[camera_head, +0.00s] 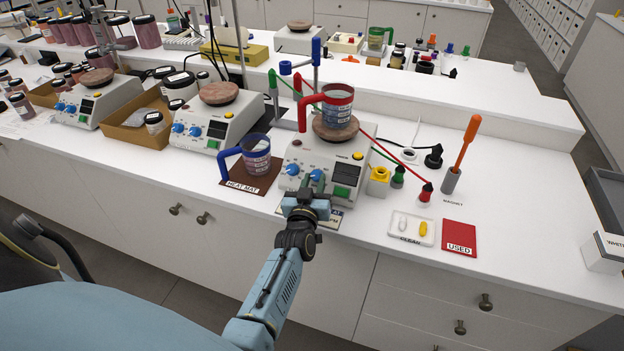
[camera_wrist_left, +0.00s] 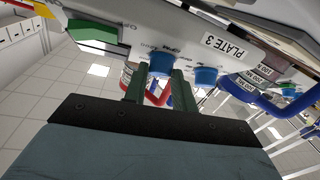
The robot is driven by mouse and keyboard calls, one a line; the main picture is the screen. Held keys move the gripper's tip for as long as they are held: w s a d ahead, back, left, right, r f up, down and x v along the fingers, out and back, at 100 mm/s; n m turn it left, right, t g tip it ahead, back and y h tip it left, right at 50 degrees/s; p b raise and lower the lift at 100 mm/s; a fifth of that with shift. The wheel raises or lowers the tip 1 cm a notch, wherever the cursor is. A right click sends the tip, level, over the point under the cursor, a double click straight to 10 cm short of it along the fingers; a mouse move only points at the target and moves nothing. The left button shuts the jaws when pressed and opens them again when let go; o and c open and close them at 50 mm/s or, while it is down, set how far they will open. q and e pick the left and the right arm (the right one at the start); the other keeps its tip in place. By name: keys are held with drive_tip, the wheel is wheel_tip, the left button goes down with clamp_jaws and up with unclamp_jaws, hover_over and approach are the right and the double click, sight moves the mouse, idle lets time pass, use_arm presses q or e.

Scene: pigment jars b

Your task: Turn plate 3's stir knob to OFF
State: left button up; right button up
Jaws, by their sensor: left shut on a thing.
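The knob captions are too small to read surely. My right gripper is out of view.
A red-handled beaker (camera_head: 338,108) stands on plate 3's top. A blue-handled beaker (camera_head: 257,160) stands on the heat mat (camera_head: 237,183) to the left.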

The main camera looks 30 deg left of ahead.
use_arm(q)
drive_tip(key=shift+w+d+n+g+y+p, duration=0.15)
drive_tip(key=shift+n+g+y, duration=0.35)
drive_tip(key=shift+n, duration=0.35)
drive_tip(key=shift+d+n+g+y+p, duration=0.15)
drive_tip(key=shift+n+g+y, duration=0.15)
drive_tip(key=shift+n+y, duration=0.45)
drive_tip(key=shift+a+n, duration=0.1)
drive_tip(key=shift+n, duration=0.2)
drive_tip(key=o, duration=1)
drive_tip(key=shift+r, duration=0.1)
wheel_tip(320, 180, up, 10)
drive_tip(key=p, duration=0.9)
